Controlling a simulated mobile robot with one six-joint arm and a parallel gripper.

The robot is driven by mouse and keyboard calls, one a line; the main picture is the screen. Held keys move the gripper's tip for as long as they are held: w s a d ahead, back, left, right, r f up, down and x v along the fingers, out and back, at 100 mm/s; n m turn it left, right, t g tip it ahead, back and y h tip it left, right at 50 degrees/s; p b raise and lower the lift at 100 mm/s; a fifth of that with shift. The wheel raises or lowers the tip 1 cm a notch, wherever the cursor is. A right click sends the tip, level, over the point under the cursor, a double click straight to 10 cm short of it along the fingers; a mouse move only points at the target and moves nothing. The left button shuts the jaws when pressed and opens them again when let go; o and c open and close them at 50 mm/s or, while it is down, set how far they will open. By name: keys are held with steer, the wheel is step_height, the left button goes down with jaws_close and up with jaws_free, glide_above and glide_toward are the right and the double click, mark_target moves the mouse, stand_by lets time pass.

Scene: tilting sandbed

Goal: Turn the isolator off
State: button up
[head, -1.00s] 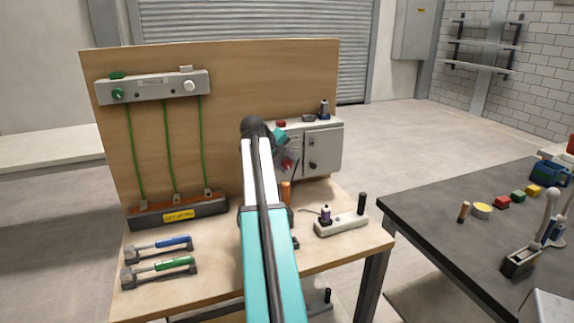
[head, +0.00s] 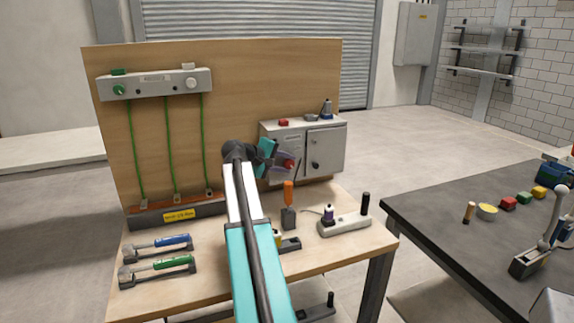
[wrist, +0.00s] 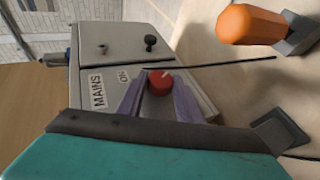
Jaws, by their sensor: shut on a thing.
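The isolator is a red rotary knob (head: 289,165) on the front of a grey box (head: 330,150) at the right of the bench's back board. In the wrist view the knob (wrist: 160,82) sits between the two purple fingers of my gripper (wrist: 158,92). Labels reading MAINS and ON are beside it on the box (wrist: 122,50). My gripper is shut on the knob. In the head view my gripper (head: 284,160) reaches the box from the left and partly covers its left side.
An orange-handled tool (head: 288,193) stands upright in front of the box; it shows close by in the wrist view (wrist: 250,24). A white block (head: 342,224) with a black post is to its right. Blue-handled (head: 172,242) and green-handled (head: 172,264) levers lie at the left. A dark table (head: 450,228) is on the right.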

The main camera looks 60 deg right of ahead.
steer(key=shift+f, duration=0.1)
steer(key=o, duration=1)
steer(key=b+v, duration=0.1)
steer(key=v, duration=1.2)
steer(key=shift+a+r, duration=0.25)
steer(key=shift+a, duration=0.05)
